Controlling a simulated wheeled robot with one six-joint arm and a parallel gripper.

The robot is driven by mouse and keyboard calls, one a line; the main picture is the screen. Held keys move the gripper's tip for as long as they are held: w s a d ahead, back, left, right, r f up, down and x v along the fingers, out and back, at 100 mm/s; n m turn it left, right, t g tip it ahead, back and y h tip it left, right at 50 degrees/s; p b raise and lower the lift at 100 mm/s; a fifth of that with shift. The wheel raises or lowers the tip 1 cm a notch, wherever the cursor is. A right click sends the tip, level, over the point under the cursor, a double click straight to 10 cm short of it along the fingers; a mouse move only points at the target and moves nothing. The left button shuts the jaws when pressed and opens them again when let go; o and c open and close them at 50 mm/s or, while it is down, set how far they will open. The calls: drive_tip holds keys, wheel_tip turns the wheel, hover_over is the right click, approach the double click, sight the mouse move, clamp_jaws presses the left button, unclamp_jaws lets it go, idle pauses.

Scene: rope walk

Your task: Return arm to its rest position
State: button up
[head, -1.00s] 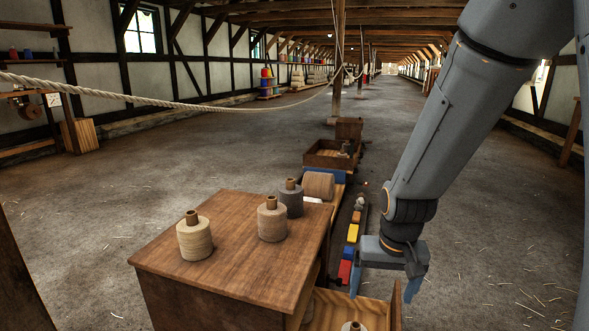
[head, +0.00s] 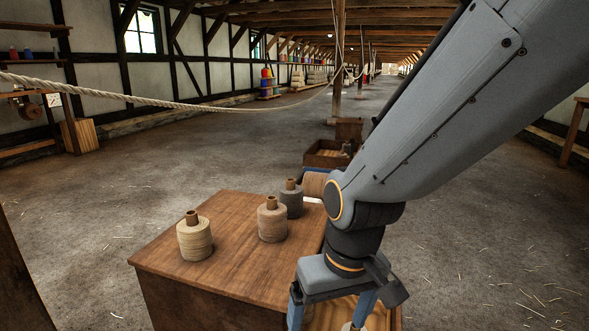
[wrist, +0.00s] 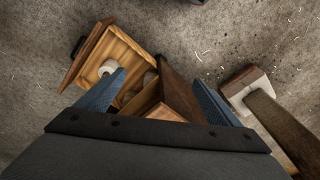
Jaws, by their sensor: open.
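My gripper (head: 330,312) is open, pointing down over the open drawer at the front right of the wooden cabinet (head: 215,272). In the wrist view its two blue fingers (wrist: 157,95) stand wide apart with nothing between them that they touch. The open drawer (wrist: 122,58) lies below, with a pale spool (wrist: 108,68) inside near the left finger. A second round brown thing in the drawer is partly hidden by that finger. My arm crosses the right half of the head view.
Two tan spools (head: 194,238) (head: 271,222) and a dark grey spool (head: 291,200) stand upright on the cabinet top. A slack rope (head: 150,101) hangs across the left. A wooden crate (head: 325,155) stands farther back. The floor to the left is open.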

drive_tip(key=s+a+r+n+g, duration=0.1)
drive_tip(key=s+a+r+n, duration=0.2)
drive_tip(key=s+a, duration=0.45)
drive_tip(key=d+r+m+p, duration=0.3)
drive_tip(key=d+r+p, duration=0.7)
drive_tip(key=r+p, duration=0.3)
drive_tip(key=d+r+m+h+p, duration=0.1)
drive_tip(key=d+r+m+p, duration=0.2)
drive_tip(key=d+r+p, duration=0.8)
drive_tip(key=s+r+p, duration=0.1)
drive_tip(key=p, duration=0.7)
drive_tip(key=shift+r+m, duration=0.3)
drive_tip(key=shift+r, duration=0.05)
